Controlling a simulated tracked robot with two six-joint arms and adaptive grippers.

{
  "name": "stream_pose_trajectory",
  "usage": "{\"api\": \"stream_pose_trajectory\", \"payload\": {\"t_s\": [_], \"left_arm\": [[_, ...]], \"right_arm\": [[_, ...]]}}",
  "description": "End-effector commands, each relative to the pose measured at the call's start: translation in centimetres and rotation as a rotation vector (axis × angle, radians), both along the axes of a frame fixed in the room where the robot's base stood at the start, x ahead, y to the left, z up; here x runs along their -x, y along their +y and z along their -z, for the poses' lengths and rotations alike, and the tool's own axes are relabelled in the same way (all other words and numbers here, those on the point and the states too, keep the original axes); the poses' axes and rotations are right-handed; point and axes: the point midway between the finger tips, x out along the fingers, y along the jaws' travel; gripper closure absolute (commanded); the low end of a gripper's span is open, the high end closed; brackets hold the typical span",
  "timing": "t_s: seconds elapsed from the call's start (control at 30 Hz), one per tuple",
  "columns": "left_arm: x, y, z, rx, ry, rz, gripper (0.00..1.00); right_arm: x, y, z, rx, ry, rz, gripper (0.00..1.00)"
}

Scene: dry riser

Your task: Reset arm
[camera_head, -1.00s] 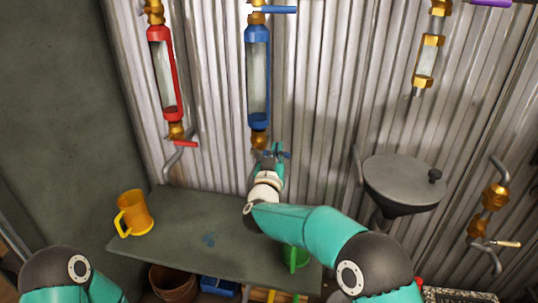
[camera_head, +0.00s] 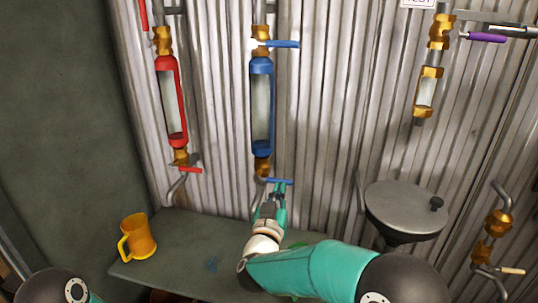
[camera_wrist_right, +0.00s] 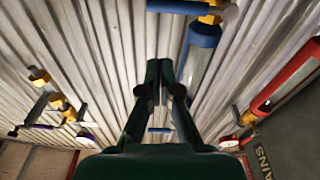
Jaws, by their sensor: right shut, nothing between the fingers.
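My right gripper (camera_head: 272,190) is shut and empty, just below the blue sight tube, by the small blue lever (camera_head: 279,181) at its lower end. I cannot tell whether it touches the lever. In the right wrist view, its dark fingers (camera_wrist_right: 160,72) are together, with the corrugated wall beyond. The blue tube (camera_head: 262,105) hangs upright on the wall, with another blue lever (camera_head: 285,44) at its top. My right arm reaches in from the lower right. Of my left arm only a link shows at the lower left; its gripper is out of view.
A dark table (camera_head: 190,233) stands below, with a yellow mug (camera_head: 140,237) at its left. A green mug is mostly hidden behind my right arm. A red tube (camera_head: 171,102) hangs to the left.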

Motion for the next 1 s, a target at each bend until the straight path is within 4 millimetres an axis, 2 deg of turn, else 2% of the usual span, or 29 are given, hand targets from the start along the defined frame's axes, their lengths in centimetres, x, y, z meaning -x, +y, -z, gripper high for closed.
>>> {"api": "stream_pose_trajectory", "payload": {"t_s": [0.07, 0.17, 0.2, 0.27, 0.3, 0.37, 0.43, 0.5, 0.57, 0.6, 0.67, 0.7, 0.83, 1.0], "left_arm": [[0.0, 0.0, 0.0, 0.000, 0.000, 0.000, 0.60], [0.0, 0.0, 0.0, 0.000, 0.000, 0.000, 0.60], [0.0, 0.0, 0.0, 0.000, 0.000, 0.000, 0.60], [0.0, 0.0, 0.0, 0.000, 0.000, 0.000, 0.60], [0.0, 0.0, 0.0, 0.000, 0.000, 0.000, 0.60], [0.0, 0.0, 0.0, 0.000, 0.000, 0.000, 0.60], [0.0, 0.0, 0.0, 0.000, 0.000, 0.000, 0.60], [0.0, 0.0, 0.0, 0.000, 0.000, 0.000, 0.60], [0.0, 0.0, 0.0, 0.000, 0.000, 0.000, 0.60], [0.0, 0.0, 0.0, 0.000, 0.000, 0.000, 0.60], [0.0, 0.0, 0.0, 0.000, 0.000, 0.000, 0.60], [0.0, 0.0, 0.0, 0.000, 0.000, 0.000, 0.60], [0.0, 0.0, 0.0, 0.000, 0.000, 0.000, 0.60], [0.0, 0.0, 0.0, 0.000, 0.000, 0.000, 0.60]], "right_arm": [[-0.8, -3.2, 1.5, 0.002, 0.023, 0.051, 1.00], [-1.4, -7.9, 4.9, 0.019, 0.084, 0.118, 1.00], [-1.4, -10.0, 6.8, 0.034, 0.120, 0.141, 1.00], [-0.9, -12.7, 10.5, 0.062, 0.196, 0.150, 1.00], [-0.4, -14.2, 13.1, 0.073, 0.254, 0.142, 1.00], [0.8, -16.0, 17.2, 0.072, 0.350, 0.115, 1.00], [2.8, -17.5, 22.0, 0.046, 0.466, 0.071, 1.00], [5.5, -18.2, 26.7, -0.003, 0.590, 0.018, 1.00], [8.3, -18.2, 30.3, -0.058, 0.699, -0.031, 1.00], [10.4, -18.1, 32.6, -0.102, 0.773, -0.062, 1.00], [13.9, -17.5, 35.5, -0.173, 0.885, -0.111, 1.00], [16.3, -16.8, 37.1, -0.224, 0.957, -0.142, 1.00], [23.8, -14.2, 40.5, -0.375, 1.173, -0.227, 1.00], [31.4, -10.7, 41.6, -0.519, 1.397, -0.306, 1.00]]}}
